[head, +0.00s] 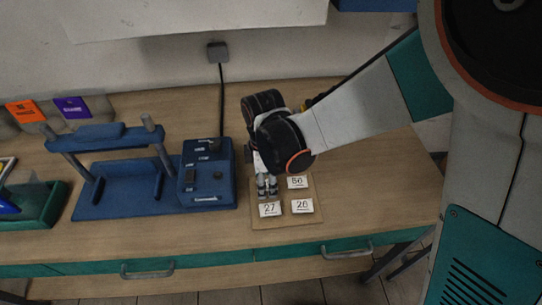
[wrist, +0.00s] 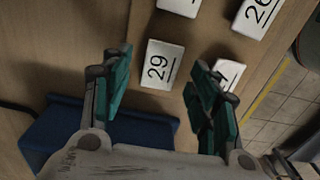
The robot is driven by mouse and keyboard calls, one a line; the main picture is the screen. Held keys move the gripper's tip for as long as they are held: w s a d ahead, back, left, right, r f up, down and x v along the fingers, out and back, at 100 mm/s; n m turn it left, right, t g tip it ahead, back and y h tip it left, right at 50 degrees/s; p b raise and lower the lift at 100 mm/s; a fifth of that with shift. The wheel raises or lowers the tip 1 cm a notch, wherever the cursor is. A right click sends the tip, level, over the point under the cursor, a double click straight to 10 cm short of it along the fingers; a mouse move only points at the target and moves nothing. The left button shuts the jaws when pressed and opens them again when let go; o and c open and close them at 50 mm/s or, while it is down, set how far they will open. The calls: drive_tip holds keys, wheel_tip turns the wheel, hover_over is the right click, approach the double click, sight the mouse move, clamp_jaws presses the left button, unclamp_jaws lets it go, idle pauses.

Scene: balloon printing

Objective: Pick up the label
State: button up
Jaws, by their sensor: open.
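Several white number labels lie on a tan board (head: 287,222) on the table. In the head view I see label 27 (head: 270,209), one that seems to read 26 (head: 302,206) and one that seems to read 56 (head: 297,182). My gripper (head: 266,188) points down over the board's left part, partly hiding it. In the wrist view my gripper (wrist: 159,66) is open, with a label reading 29 (wrist: 162,64) between its fingers. Contact cannot be told. Another label (wrist: 230,72) is partly hidden behind the right finger. Label 26 (wrist: 257,14) lies at the top right.
A blue press (head: 120,200) with a blue control box (head: 207,175) stands left of the board. A green tray (head: 40,222) is at the far left. The table (head: 375,195) is clear right of the board. A wall plug (head: 218,52) and cable are behind.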

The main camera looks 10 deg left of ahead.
drive_tip(key=shift+f+b, duration=0.25)
drive_tip(key=shift+b, duration=0.05)
idle(0.5)
drive_tip(key=c, duration=0.7)
